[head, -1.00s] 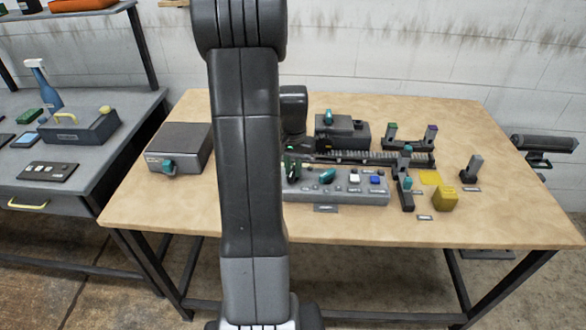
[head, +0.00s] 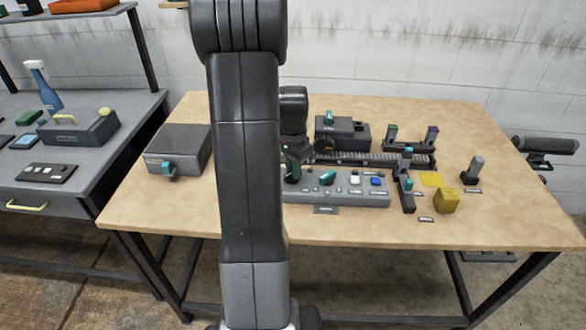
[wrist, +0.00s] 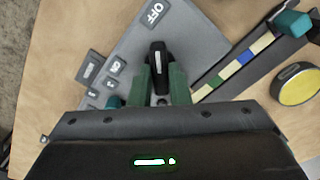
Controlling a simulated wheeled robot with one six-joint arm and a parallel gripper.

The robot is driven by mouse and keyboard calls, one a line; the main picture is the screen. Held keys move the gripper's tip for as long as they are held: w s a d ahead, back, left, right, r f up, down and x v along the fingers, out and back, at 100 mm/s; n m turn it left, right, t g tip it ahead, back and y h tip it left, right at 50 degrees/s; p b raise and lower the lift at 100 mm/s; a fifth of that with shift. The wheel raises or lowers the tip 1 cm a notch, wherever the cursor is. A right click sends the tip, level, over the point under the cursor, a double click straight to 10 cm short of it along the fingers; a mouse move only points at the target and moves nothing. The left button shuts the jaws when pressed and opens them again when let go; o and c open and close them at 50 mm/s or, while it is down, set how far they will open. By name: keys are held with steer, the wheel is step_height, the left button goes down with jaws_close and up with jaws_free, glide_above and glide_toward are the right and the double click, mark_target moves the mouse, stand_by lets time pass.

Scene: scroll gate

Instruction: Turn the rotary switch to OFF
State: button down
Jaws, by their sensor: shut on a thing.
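The rotary switch (wrist: 158,57) is a black knob with a white pointer line on the grey control panel (wrist: 185,35). In the wrist view its narrow end points up the picture, toward the OFF label (wrist: 155,13). An ON label (wrist: 117,66) lies to its left. My gripper (wrist: 160,78) has green fingers, one on each side of the knob, and is shut on it. In the head view my gripper (head: 291,170) is at the left end of the panel (head: 345,192), and the knob is hidden there.
Behind is a dark box with a teal knob (head: 345,127). The table's front right (head: 490,225) is clear.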

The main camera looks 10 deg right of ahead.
stand_by(0.3)
steer(key=c, duration=1.4)
jaws_free()
steer(key=shift+o, duration=0.2)
step_height(320, 180, up, 14)
steer(key=shift+f, duration=0.1)
step_height(320, 180, down, 14)
steer(key=shift+r, duration=0.1)
